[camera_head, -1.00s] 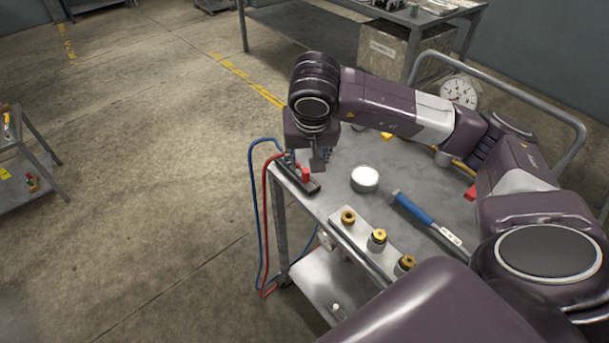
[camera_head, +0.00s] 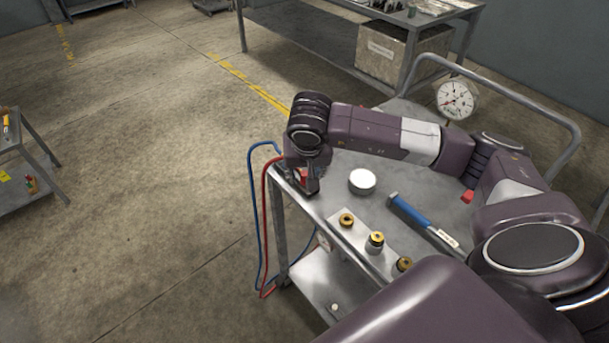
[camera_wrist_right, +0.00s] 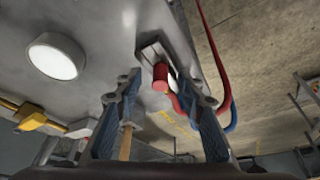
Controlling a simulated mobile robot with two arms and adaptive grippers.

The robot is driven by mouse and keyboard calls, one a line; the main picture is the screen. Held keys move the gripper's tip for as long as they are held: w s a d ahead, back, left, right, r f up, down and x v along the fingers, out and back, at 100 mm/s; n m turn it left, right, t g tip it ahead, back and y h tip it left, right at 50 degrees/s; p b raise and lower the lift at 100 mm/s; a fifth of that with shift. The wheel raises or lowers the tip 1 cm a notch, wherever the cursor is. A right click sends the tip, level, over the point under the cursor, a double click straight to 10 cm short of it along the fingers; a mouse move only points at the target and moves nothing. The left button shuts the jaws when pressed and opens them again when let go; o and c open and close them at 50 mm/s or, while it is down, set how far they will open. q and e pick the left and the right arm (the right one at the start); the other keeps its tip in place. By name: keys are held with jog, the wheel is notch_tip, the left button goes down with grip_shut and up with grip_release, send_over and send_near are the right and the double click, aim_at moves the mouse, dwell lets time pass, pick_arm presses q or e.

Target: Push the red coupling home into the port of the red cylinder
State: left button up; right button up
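The red coupling (camera_head: 303,176) stands in a dark holder at the trolley's left edge, mostly hidden behind my right gripper in the head view. In the right wrist view its red cylindrical body (camera_wrist_right: 160,76) shows ahead of and between the two blue-padded fingers. My right gripper (camera_wrist_right: 163,105) is open, with the fingers apart on either side; I see no clear contact. In the head view the right gripper (camera_head: 308,184) is low over the holder. I cannot tell which part is the red cylinder's port. A red part (camera_head: 467,196) lies farther right on the trolley. My left gripper is not in view.
A gauge (camera_head: 457,99) stands near the rail. Red and blue hoses (camera_head: 254,205) hang off the left edge.

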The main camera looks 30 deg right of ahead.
aim_at(305, 174)
jog(key=shift+w+f, duration=0.15)
jog(key=shift+f, duration=0.2)
grip_shut()
jog(key=shift+r, duration=0.15)
notch_tip(305, 174, up, 20)
jog(key=shift+b, duration=0.35)
dwell(0.5)
